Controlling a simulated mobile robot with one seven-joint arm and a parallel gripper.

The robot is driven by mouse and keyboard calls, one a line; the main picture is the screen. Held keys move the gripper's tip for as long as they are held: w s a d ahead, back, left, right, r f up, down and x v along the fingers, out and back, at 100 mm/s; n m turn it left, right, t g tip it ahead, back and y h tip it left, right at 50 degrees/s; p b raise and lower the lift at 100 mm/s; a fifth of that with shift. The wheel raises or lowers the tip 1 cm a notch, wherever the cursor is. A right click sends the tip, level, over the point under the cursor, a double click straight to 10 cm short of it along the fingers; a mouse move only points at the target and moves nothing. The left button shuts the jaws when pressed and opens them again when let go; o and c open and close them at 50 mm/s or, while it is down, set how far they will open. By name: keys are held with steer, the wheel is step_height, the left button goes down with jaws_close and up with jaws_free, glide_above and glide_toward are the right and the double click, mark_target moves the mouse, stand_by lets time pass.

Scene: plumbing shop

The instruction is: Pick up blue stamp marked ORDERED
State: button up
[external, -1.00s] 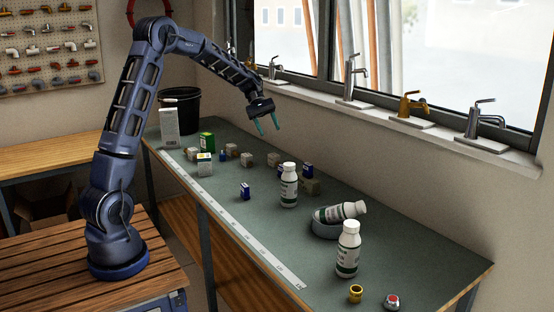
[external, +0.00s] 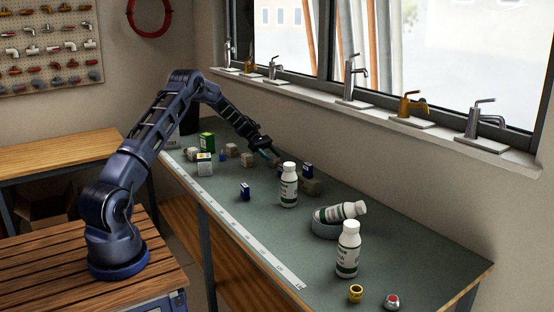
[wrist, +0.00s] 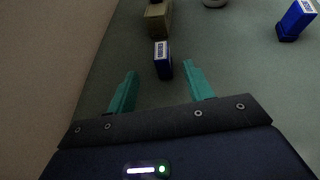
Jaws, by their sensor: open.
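My gripper (external: 273,153) is open and low over the far side of the bench. In the wrist view my gripper (wrist: 160,80) has its two teal fingers apart. A small dark blue stamp (wrist: 163,66) with a white lettered label on top stands just ahead of the gap between the fingertips, not held. Its lettering is too small to read surely. A second, brighter blue stamp (wrist: 291,27) with a white label stands at the upper right. In the external view, blue blocks include one at the bench's front side (external: 245,191) and one near the white bottle (external: 307,170).
A beige block (wrist: 157,20) stands just beyond the nearer stamp. The wall (wrist: 45,70) runs close along the left of the wrist view. A white bottle (external: 289,187) stands near the blocks. A green box (external: 207,141) stands at the back.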

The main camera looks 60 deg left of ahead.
mark_target(282, 172)
steer(key=shift+x, duration=5.4)
steer(key=shift+s, duration=0.1)
jaws_close()
